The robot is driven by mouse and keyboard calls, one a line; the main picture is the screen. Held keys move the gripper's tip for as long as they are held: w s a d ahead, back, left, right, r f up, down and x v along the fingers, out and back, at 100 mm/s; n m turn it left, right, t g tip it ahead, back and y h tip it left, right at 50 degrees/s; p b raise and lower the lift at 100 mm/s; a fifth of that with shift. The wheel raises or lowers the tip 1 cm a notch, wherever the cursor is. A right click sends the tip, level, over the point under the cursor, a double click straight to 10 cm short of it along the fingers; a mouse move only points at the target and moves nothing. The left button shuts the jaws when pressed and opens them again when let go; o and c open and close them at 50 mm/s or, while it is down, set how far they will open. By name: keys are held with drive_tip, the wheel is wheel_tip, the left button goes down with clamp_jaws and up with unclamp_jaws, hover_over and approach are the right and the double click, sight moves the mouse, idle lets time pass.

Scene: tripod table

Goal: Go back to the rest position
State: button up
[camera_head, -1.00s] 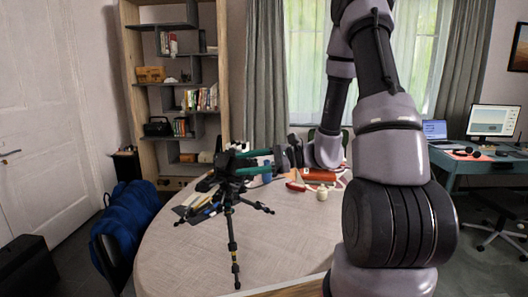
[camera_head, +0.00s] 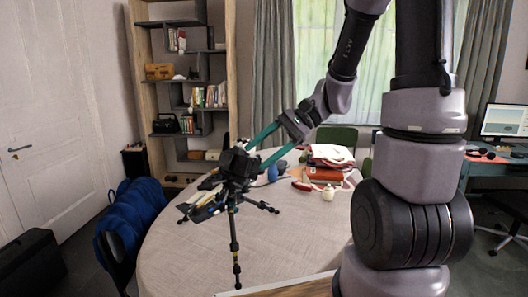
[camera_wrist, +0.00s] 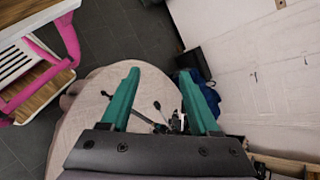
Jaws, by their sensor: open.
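A black tripod (camera_head: 233,235) stands upright on its spread legs on the round table (camera_head: 185,265), left of the table's middle. Its dark head (camera_head: 239,163) is at the top. My gripper (camera_head: 256,158) has two green fingers, spread apart with nothing between them. They slant down to the left and overlap the tripod's head in the head view; whether they touch it I cannot tell. In the wrist view my gripper (camera_wrist: 159,72) is also open, and part of the tripod (camera_wrist: 175,122) shows between the fingers, partly hidden by the gripper's body.
A red-orange case (camera_head: 324,174), a small pale jar (camera_head: 328,193) and other items lie at the table's back right. Dark flat items (camera_head: 205,203) lie beside the tripod. A blue-covered chair (camera_head: 130,212) stands left of the table. The table's front left is clear.

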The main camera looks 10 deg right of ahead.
idle(0.3)
drive_tip(key=s+d+r+n+t+h, duration=0.4)
drive_tip(key=s+d+r+t+h, duration=0.2)
drive_tip(key=d+r, duration=0.4)
wheel_tip(320, 180, up, 2)
drive_tip(key=t+h, duration=0.1)
drive_tip(key=h, duration=0.1)
drive_tip(key=shift+s+r+h, duration=0.2)
drive_tip(key=shift+r+h, duration=0.05)
drive_tip(key=shift+h, duration=0.15)
drive_tip(key=shift+d, duration=0.1)
